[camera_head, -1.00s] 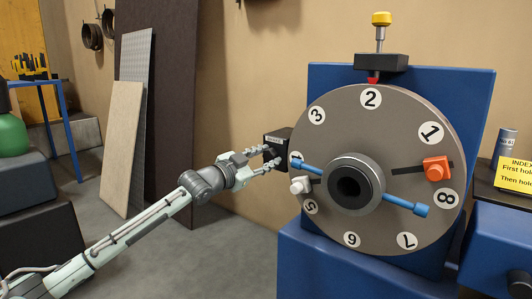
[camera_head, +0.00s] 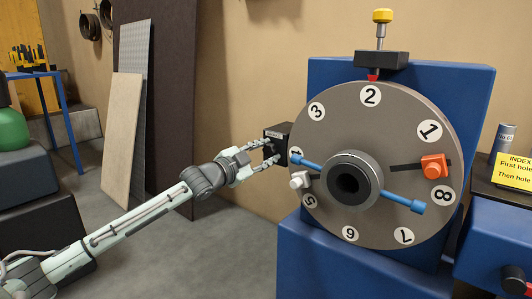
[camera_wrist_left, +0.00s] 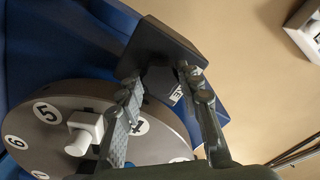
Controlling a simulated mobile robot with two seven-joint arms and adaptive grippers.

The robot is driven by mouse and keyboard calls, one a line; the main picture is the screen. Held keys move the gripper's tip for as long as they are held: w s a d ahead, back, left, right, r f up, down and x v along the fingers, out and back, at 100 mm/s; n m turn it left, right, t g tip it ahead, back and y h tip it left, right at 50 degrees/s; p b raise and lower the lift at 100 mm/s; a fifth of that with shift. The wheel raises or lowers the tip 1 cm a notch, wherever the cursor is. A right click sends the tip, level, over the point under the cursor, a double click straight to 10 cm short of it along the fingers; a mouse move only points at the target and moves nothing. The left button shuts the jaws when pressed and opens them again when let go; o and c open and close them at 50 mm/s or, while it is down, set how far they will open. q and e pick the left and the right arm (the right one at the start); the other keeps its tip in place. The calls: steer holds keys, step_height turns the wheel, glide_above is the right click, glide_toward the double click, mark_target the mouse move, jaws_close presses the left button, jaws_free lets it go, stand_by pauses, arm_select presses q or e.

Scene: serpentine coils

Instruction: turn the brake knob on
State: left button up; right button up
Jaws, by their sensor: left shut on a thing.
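The brake is a black box (camera_head: 284,132) with a small white label, at the left edge of the big grey dial (camera_head: 400,115). A dark knob (camera_wrist_left: 158,80) on the box's face shows in the left wrist view, partly hidden by the fingers. My left gripper (camera_head: 268,153) reaches the box from the left. In the left wrist view its two fingers (camera_wrist_left: 160,90) lie on either side of the knob, shut on it. The knob's turn position is hard to read. My right gripper is not in view.
The dial carries numbers, a blue crossbar (camera_head: 305,162), a white block (camera_head: 299,180) close to my left gripper, and an orange block (camera_head: 435,166). A yellow-topped plunger (camera_head: 381,35) stands above. Boards (camera_head: 125,140) lean on the wall at left. Open floor lies below my arm.

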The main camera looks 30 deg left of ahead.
arm_select(q)
steer(key=o, duration=1.2)
steer(key=shift+c, duration=0.2)
steer(key=s, duration=1.2)
steer(key=shift+a, duration=0.45)
